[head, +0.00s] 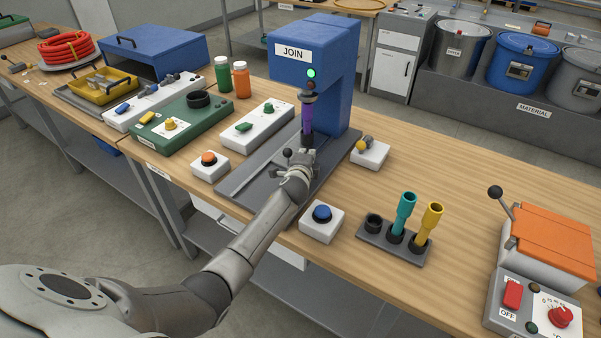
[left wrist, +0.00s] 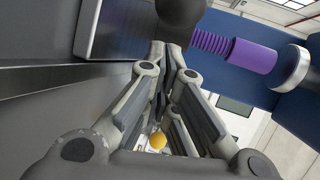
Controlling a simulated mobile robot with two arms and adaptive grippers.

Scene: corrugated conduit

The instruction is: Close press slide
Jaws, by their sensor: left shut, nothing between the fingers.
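The blue press (head: 346,75) labelled JOIN stands on the bench with a green light lit. Its grey base with slide rails (head: 243,178) runs toward the bench's front edge. A purple conduit piece (head: 307,118) stands upright in a dark holder under the ram; its ribbed part also shows in the wrist view (left wrist: 248,55). A black ball knob (head: 287,153) sits beside my left gripper (head: 302,157). In the wrist view, a dark rounded part (left wrist: 182,14) is just beyond my fingertips. My left gripper is shut and empty; contact is unclear. My right gripper is out of view.
A box with a blue button (head: 322,214) and a holder with teal and yellow tubes (head: 394,243) stand right of my arm. An orange-button box (head: 209,161) is left of the rails. An orange-lidded machine (head: 550,245) stands at the right.

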